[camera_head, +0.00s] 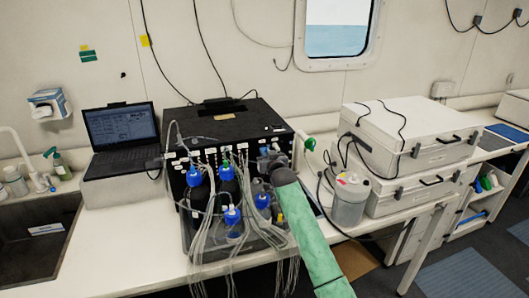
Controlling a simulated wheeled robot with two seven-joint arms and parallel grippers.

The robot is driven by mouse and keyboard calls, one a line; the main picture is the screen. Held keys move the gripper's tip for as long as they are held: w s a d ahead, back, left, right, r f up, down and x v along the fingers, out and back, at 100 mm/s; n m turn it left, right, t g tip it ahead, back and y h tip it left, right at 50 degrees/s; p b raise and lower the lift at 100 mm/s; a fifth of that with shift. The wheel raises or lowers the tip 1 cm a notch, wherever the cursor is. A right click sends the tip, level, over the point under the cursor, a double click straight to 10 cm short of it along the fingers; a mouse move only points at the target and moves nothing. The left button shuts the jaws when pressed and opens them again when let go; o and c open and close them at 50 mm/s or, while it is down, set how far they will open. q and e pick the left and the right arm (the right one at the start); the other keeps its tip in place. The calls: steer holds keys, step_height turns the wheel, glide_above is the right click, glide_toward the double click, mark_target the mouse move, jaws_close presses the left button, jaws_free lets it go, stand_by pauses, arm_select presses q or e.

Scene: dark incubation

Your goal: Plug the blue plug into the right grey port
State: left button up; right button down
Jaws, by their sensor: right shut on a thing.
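The black instrument box (217,123) stands on the counter in the middle of the view. Its front carries a row of small pale fittings, too small to tell which is the right grey port. My right gripper (269,159) is at the right part of this front, with my green-sleeved arm coming up from the lower right. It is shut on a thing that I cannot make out. The blue plug cannot be told apart, and the gripper hides part of the front. My left gripper is not in view.
Several blue-capped bottles (232,216) and many thin tubes hang or stand before the box. A laptop (122,137) and sink (38,240) are at left. A grey canister (349,200) and stacked white cases (410,135) are at right, close to my arm.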

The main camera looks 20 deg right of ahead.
steer(key=shift+s+r, duration=0.1)
steer(key=shift+s, duration=0.6)
steer(key=shift+s+p, duration=0.15)
steer(key=shift+p, duration=0.2)
steer(key=shift+s, duration=0.1)
steer(key=shift+s+d+p, duration=0.1)
steer(key=shift+s+p, duration=0.65)
steer(key=shift+s, duration=1.25)
